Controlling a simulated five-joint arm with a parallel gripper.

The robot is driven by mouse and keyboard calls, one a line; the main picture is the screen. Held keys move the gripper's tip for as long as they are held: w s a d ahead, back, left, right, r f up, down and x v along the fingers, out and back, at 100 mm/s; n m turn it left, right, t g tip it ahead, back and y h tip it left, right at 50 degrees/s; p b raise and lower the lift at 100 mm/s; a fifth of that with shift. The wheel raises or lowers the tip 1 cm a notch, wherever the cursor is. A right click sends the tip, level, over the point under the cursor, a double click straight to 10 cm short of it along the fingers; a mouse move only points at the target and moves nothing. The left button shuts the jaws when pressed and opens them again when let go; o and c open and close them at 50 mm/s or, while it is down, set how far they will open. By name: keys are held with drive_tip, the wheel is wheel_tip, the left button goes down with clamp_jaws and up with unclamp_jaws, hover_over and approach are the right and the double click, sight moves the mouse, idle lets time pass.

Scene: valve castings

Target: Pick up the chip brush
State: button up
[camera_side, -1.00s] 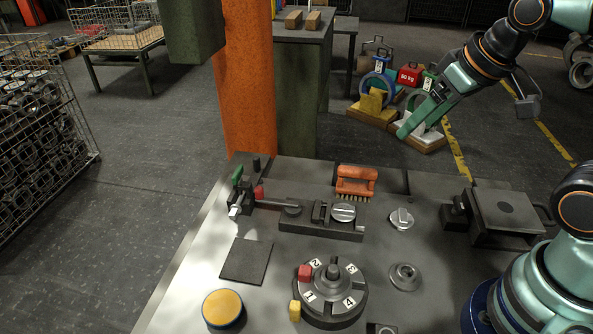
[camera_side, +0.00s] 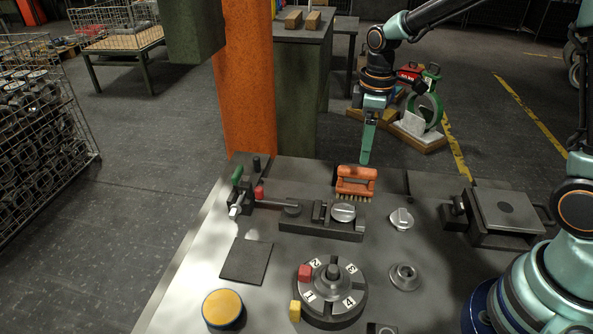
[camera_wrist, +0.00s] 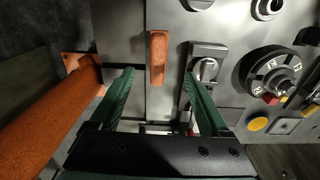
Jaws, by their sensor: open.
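The chip brush (camera_side: 356,182) has an orange handle and pale bristles and stands bristles-down near the far edge of the grey bench. In the wrist view its orange handle (camera_wrist: 158,50) is seen from above, running lengthwise and framed between my green fingers. My gripper (camera_side: 365,161) points down with its tips just above or behind the brush in the side view. In the wrist view my gripper (camera_wrist: 159,73) is open and empty, with a finger on each side of the handle line. I cannot tell the exact height gap.
A fixture with a round knob (camera_side: 343,212) stands just in front of the brush. A toggle clamp (camera_side: 240,195) is left, a small valve part (camera_side: 401,219) right, and a numbered turntable (camera_side: 332,290) nearer. An orange column (camera_side: 248,80) rises behind the bench.

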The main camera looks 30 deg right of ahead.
drive_tip(key=shift+w+f, duration=0.15)
drive_tip(key=shift+f, duration=0.65)
hover_over(355, 186)
drive_tip(key=f, duration=0.6)
drive_tip(key=shift+s+d, duration=0.15)
drive_tip(key=shift+s, duration=0.2)
drive_tip(key=shift+w+f, duration=0.15)
drive_tip(key=shift+f, duration=1.25)
drive_tip(key=shift+w+f, duration=0.15)
drive_tip(key=shift+f, duration=1.2)
drive_tip(key=shift+c, duration=0.3)
clamp_jaws()
